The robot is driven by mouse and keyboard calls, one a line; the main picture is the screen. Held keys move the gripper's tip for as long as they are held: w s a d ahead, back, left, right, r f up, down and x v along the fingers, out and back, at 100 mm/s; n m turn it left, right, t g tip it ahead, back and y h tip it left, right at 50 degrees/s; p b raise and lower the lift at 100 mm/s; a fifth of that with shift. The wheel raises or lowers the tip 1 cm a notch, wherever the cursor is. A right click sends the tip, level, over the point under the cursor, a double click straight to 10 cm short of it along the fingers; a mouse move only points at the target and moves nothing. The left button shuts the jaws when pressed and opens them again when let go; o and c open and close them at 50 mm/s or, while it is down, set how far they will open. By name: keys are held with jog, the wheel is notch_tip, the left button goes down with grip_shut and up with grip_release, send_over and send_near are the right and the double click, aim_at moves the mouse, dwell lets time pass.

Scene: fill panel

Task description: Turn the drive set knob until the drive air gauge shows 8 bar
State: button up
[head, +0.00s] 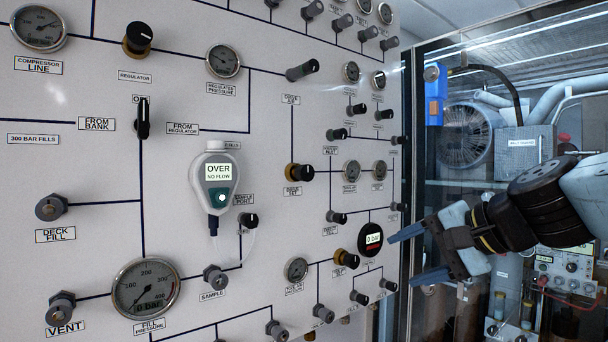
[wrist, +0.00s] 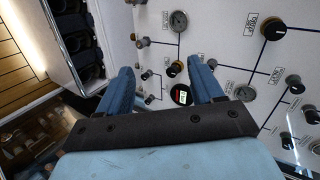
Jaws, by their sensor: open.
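The knob with the label that seems to read drive set (head: 299,172) has a black cap on a brass base, in the middle of the panel in the head view. Two small dial gauges (head: 352,171) and (head: 379,169) sit to its right; their labels and needles are too small to read, so I cannot tell which is the drive air gauge. My gripper (head: 401,260) is open and empty, at the right edge of the panel, right of and lower than the knob. The wrist view shows its blue fingers (wrist: 160,65) apart, touching nothing visible.
A round black digital gauge (head: 371,239) reading 0 bar is close to my fingers; it also shows in the wrist view (wrist: 182,95). Another brass and black knob (head: 346,258) is beside it. A hanging analyser (head: 216,180) reads OVER, NO FLOW. A glazed cabinet (head: 480,120) stands behind my arm.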

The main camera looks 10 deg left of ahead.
aim_at(308, 173)
jog(key=w+a+r+m+t+y, duration=0.3)
jog(key=w+a+r+m+y, duration=0.2)
jog(key=w+a+r+m, duration=0.6)
jog(key=shift+n, duration=0.5)
jog(key=x, duration=0.4)
jog(key=r+x, duration=0.1)
jog(key=x, duration=0.2)
jog(key=s+x, duration=0.1)
jog(key=x, duration=0.3)
jog(key=shift+a+r, duration=0.25)
jog(key=shift+a, duration=0.4)
jog(key=c, duration=1)
jog(key=shift+c, duration=0.2)
